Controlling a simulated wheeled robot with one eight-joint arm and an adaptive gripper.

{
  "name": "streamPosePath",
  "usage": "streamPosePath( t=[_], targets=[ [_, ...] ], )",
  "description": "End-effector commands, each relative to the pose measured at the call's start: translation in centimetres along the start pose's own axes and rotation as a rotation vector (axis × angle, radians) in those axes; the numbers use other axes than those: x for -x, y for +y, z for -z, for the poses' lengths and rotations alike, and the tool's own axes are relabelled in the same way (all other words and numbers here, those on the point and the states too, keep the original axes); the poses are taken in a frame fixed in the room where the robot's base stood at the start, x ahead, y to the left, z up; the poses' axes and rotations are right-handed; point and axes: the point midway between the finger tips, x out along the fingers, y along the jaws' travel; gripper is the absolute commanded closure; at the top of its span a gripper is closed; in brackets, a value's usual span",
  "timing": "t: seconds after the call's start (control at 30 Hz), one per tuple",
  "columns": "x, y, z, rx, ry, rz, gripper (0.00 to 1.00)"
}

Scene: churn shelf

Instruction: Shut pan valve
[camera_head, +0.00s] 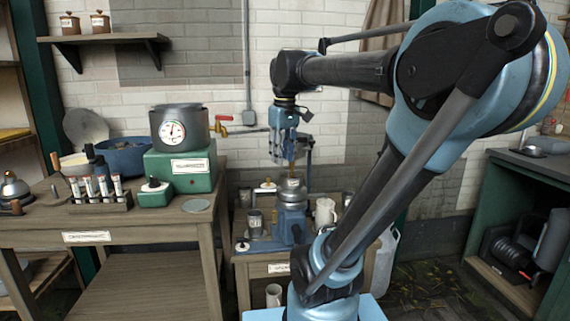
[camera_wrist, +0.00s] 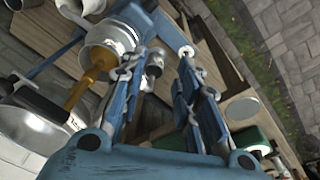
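The pan valve (camera_head: 218,126) is a small brass tap with a red lever, at the right side of a dark round pan (camera_head: 180,110) with a white dial gauge. The lever looks roughly level, and its exact setting is too small to tell. My gripper (camera_head: 291,155) hangs fingers down to the right of the valve, well apart from it, over a blue machine with a metal top (camera_head: 292,188). In the wrist view, my gripper (camera_wrist: 165,68) has its two fingers spread, with nothing held between them.
The pan sits on a green base (camera_head: 180,170) on the left wooden table (camera_head: 120,225), near a tube rack (camera_head: 100,200) and a blue bowl (camera_head: 122,155). A lower table holds the blue machine and a white mug (camera_head: 325,212). A wall shelf (camera_head: 105,39) is above.

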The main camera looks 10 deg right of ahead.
Motion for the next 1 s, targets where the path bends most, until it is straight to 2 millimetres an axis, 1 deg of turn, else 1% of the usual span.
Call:
streamPosePath(
  t=[0.1, 0.27, 0.43, 0.7, 0.77, 0.87, 0.97, 1.0],
  targets=[
    [-1.2, -0.1, -1.0, -0.018, 0.003, -0.002, 0.7],
    [-2.0, -0.2, -1.7, -0.032, 0.005, -0.004, 0.7],
    [-2.3, -0.3, -1.9, -0.036, 0.006, -0.005, 0.7],
    [-2.2, -0.2, -1.8, -0.035, 0.006, -0.005, 0.7],
    [-1.8, -0.2, -1.5, -0.03, 0.005, -0.004, 0.7],
    [-0.1, 0.0, 0.0, -0.009, 0.001, 0.0, 0.7],
    [2.8, 0.2, 2.5, 0.03, -0.007, 0.006, 0.7],
    [4.1, 0.3, 3.7, 0.048, -0.011, 0.009, 0.7]
  ],
)
